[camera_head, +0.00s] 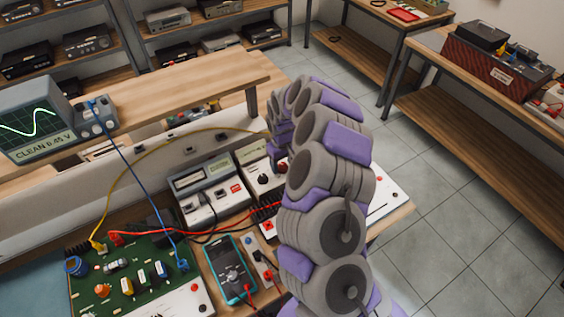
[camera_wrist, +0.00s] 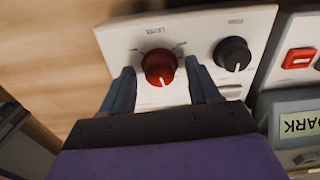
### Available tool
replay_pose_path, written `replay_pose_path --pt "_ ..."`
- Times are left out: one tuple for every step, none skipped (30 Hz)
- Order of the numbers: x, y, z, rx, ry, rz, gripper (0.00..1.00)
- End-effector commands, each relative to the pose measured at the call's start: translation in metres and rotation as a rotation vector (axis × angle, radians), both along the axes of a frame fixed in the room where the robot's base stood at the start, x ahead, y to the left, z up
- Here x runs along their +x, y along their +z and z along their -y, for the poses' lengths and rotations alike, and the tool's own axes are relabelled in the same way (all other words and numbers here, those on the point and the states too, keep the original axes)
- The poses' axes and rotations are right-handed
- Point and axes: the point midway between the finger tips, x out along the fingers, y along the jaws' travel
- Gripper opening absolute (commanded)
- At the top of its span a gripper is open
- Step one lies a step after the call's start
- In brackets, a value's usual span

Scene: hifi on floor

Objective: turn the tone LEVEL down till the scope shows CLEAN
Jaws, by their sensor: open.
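The tone LEVEL knob (camera_wrist: 159,67) is dark red with a white pointer line, on a white panel (camera_wrist: 118,38) in the wrist view. The word LEVEL is printed by it, upside down. My gripper (camera_wrist: 163,82) is open, with one dark finger on each side of the knob; I cannot tell whether they touch it. In the head view my arm hides much of the tone unit, though the red knob (camera_head: 282,166) shows beside it. The scope (camera_head: 38,120) at left shows a smooth green sine wave and reads "CLEAN 0.45 V".
A black knob (camera_wrist: 232,54) sits close beside the red one. A display reading "DARK" (camera_wrist: 299,126) is nearby. A green circuit board (camera_head: 135,275), a teal multimeter (camera_head: 229,268) and a power supply (camera_head: 205,187) crowd the bench. Yellow, blue and red leads cross it.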

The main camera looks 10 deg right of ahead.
Motion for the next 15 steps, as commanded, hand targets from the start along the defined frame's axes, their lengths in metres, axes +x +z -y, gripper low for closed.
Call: replay_pose_path --pt "0.0 0.0 0.0 0.0 0.0 0.0 0.61" --pt "0.0 0.0 0.0 0.0 0.0 0.0 0.61" --pt "0.0 0.0 0.0 0.0 0.0 0.0 0.61" --pt "0.0 0.0 0.0 0.0 0.0 0.0 0.61" --pt "0.0 0.0 0.0 0.0 0.0 0.0 0.61" --pt "0.0 0.001 0.0 0.0 0.0 0.0 0.61" --pt "0.0 0.002 0.0 0.0 0.0 0.001 0.61" --pt "0.0 0.004 0.0 0.0 0.0 0.001 0.61" --pt "0.0 0.007 0.0 0.0 0.0 0.001 0.61" --pt "0.0 0.01 0.0 0.0 -0.001 0.001 0.61" --pt "0.0 0.015 0.0 0.0 -0.001 0.001 0.61" --pt "0.0 0.021 0.001 0.0 -0.001 0.001 0.61" --pt "0.0 0.027 0.001 0.0 -0.001 0.001 0.61" --pt "0.0 0.033 0.001 0.0 0.0 0.002 0.61" --pt "0.001 0.042 0.0 -0.001 0.0 0.004 0.61"
